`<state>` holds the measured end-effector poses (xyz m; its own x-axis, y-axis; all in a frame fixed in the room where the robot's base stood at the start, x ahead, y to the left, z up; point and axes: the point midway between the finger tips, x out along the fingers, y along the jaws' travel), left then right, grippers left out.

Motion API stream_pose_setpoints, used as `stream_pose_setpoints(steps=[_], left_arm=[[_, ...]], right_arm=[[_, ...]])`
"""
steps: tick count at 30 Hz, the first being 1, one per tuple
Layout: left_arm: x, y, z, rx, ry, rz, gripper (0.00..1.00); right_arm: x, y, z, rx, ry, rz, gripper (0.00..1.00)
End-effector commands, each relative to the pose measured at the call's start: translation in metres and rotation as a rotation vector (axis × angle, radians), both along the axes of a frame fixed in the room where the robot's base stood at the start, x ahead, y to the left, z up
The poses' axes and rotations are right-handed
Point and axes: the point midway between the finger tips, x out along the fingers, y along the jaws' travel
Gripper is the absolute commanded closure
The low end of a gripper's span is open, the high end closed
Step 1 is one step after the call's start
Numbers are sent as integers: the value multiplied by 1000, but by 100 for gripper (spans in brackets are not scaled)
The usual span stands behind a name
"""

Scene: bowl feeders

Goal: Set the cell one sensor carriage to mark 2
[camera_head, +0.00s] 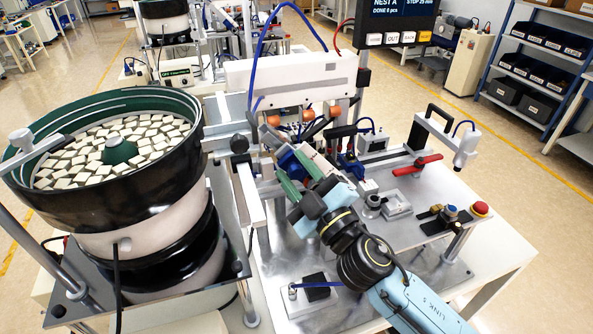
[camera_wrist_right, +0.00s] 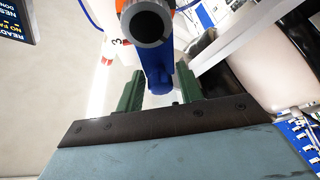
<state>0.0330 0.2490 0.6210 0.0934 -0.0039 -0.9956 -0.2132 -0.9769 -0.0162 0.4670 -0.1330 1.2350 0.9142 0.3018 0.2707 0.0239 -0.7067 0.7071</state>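My right gripper (camera_head: 300,178) reaches in from the lower right toward the rail area under the white housing; its green fingers are spread apart. In the right wrist view, the gripper (camera_wrist_right: 159,88) has a blue part (camera_wrist_right: 157,76) between and beyond its fingertips, with a light gap on the left side. This blue part, which looks like the sensor carriage's handle, carries a grey ring-shaped end (camera_wrist_right: 147,24). In the head view a blue piece (camera_head: 287,160) shows beside the fingers, partly hidden by them. A mark "3" shows left of it in the wrist view. My left gripper is not in view.
A bowl feeder (camera_head: 100,200) full of pale parts stands at the left. A display (camera_head: 398,20) hangs above the bench. A camera post (camera_head: 467,140), a red handle (camera_head: 417,165) and a red button (camera_head: 479,208) stand on the right of the metal plate.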

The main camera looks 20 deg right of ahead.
Motion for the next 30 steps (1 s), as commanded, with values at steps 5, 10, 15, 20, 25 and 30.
stream_pose_setpoints(steps=[5,10,15,20,25,30], left_arm=[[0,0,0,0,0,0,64],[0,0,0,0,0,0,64],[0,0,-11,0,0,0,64],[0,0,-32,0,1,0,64],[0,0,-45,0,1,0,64],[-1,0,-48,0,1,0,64]], right_arm=[[0,0,0,1,1,1,88],[0,0,-1,-1,1,1,100],[0,-6,-12,-1,3,0,100],[0,-22,-33,-2,3,0,100],[1,-35,-48,-3,3,0,100],[1,-40,-50,-4,2,0,100]])
